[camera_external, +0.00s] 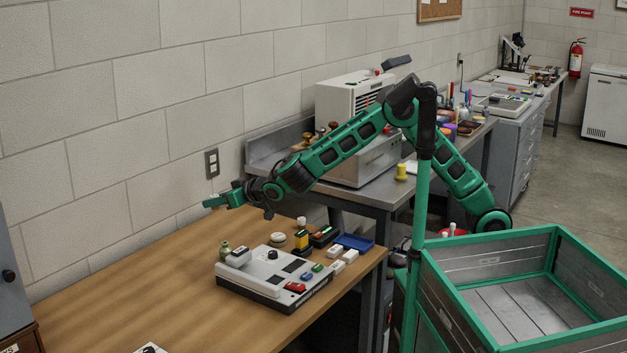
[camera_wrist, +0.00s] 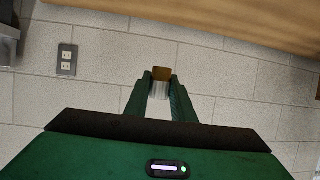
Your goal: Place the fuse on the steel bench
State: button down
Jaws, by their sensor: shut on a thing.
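My gripper (camera_external: 211,202) is raised above the far left part of the wooden table, near the block wall. In the wrist view my gripper (camera_wrist: 160,84) is shut on the fuse, a small piece with a brownish end (camera_wrist: 161,73) and a pale body between the fingers. The fuse is too small to make out in the outside view. The steel bench (camera_external: 375,194) stands behind and to the right of the wooden table, well apart from my gripper. It has a raised back edge and carries several things.
The wooden table (camera_external: 120,285) holds a control box (camera_external: 262,290), several small parts and a blue tray (camera_external: 354,242). A grey machine (camera_external: 372,162) and a yellow spool (camera_external: 401,172) stand on the steel bench. A green-framed crate (camera_external: 500,287) is at the right.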

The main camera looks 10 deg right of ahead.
jog(key=s+a+f, duration=0.5)
jog(key=s+a, duration=0.2)
jog(key=s, duration=0.3)
jog(key=n+g+y, duration=0.1)
send_over(182, 308)
notch_tip(182, 308, down, 8)
jog(key=r, duration=0.1)
jog(key=shift+s+f, duration=0.1)
jog(key=shift+f, duration=3.95)
jog(key=shift+f, duration=0.1)
jog(key=c, duration=1.5)
grip_release()
jog(key=shift+o, duration=0.5)
jog(key=v, duration=1.2)
